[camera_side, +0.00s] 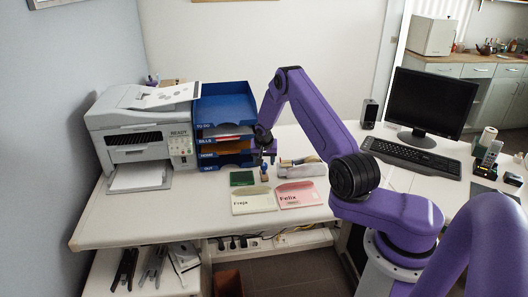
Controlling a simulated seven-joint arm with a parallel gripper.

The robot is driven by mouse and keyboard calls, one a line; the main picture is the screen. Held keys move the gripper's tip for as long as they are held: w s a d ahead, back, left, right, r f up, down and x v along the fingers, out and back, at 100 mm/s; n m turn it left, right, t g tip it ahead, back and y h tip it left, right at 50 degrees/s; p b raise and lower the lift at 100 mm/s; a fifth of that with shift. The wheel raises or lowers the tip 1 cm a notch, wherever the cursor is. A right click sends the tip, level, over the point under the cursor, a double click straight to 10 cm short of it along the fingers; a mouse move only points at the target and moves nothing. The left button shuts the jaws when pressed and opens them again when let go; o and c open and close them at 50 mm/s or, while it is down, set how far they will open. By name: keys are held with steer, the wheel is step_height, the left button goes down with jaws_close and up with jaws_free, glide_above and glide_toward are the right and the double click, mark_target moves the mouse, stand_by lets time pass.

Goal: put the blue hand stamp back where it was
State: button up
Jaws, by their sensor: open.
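A small stamp (264,174), with what looks like a blue base and a brownish top, stands on the white desk right of a green pad (242,179). It is small in the picture, and its details are hard to make out. My gripper (268,159) is open just above and behind the stamp in the picture, pointing down. I cannot tell whether its fingers touch the stamp or are apart from it.
Cards marked Freja (253,202) and Felix (298,195) lie in front. A holder (305,168) with several items stands right of the stamp. Blue letter trays (224,103) and a printer (142,130) stand left. A keyboard (411,158) and monitor (432,102) are at right.

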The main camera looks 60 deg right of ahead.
steer(key=w+a+r+n+y, duration=0.1)
steer(key=a+r+n, duration=0.4)
steer(key=a+r, duration=1)
steer(key=s+a+r+n+y, duration=0.1)
steer(key=s+a+r+n, duration=0.2)
steer(key=a, duration=0.4)
steer(key=s+a+r+n, duration=0.2)
steer(key=s+a+n, duration=0.1)
steer(key=s+a, duration=0.3)
steer(key=s+a+r+n+g+y, duration=0.1)
steer(key=s+a+r+n, duration=0.2)
steer(key=s, duration=0.4)
steer(key=s+a+r+n+y, duration=0.1)
steer(key=s+a+n, duration=0.25)
steer(key=s, duration=0.45)
steer(key=s+d+n+g, duration=0.1)
steer(key=s+n, duration=0.5)
steer(key=s, duration=0.9)
steer(key=shift+s+d+r, duration=0.35)
steer(key=shift+d+r, duration=0.05)
